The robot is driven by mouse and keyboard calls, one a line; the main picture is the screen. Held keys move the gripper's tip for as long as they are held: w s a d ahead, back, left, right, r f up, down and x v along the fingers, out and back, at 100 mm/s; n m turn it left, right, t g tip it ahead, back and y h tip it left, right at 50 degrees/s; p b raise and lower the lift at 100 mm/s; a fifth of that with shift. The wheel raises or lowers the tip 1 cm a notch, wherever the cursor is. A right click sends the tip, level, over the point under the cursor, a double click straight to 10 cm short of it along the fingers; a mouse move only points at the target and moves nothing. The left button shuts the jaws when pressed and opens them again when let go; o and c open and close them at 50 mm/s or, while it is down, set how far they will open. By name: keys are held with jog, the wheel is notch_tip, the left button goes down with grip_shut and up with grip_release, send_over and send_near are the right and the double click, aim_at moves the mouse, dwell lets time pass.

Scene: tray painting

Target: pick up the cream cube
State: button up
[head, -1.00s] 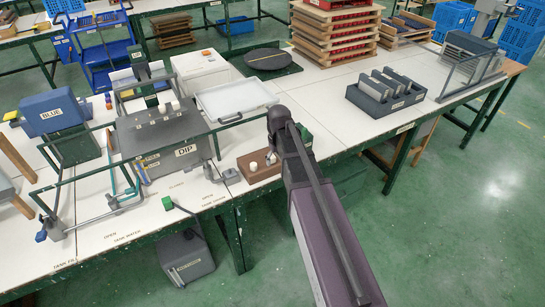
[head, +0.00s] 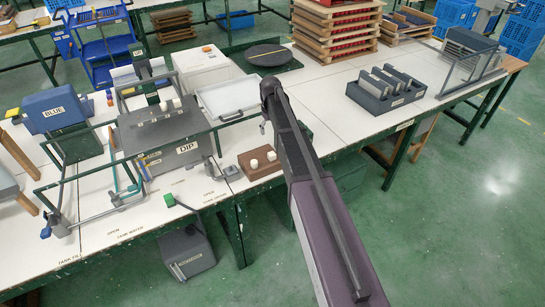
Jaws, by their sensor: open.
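Two small cream-white pieces sit on a brown wooden block near the table's front edge, one on the left (head: 255,163) and one on the right (head: 271,156). They are too small to tell which is the cream cube. My gripper (head: 263,126) is open, above and behind the brown block (head: 262,173) in the picture, apart from both pieces. Its fingers show only as a small tip beside the dark end of my arm, and nothing is seen between them.
The grey DIP tank (head: 165,140) stands left of the block, with a frame of green bars around it. A white tray (head: 238,98) lies behind. A dark slotted rack (head: 385,88) stands to the right. Bare white tabletop lies between my arm and the rack.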

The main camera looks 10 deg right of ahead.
aim_at(272, 153)
jog(key=shift+f+b, duration=4.1)
jog(key=shift+f, duration=0.1)
jog(key=shift+f, duration=0.1)
jog(key=f+b, duration=0.3)
jog(key=shift+s+d+f+b, duration=0.15)
jog(key=shift+s+f+b, duration=0.05)
jog(key=shift+s+b, duration=0.1)
jog(key=shift+f+b, duration=0.8)
jog(key=c, duration=1)
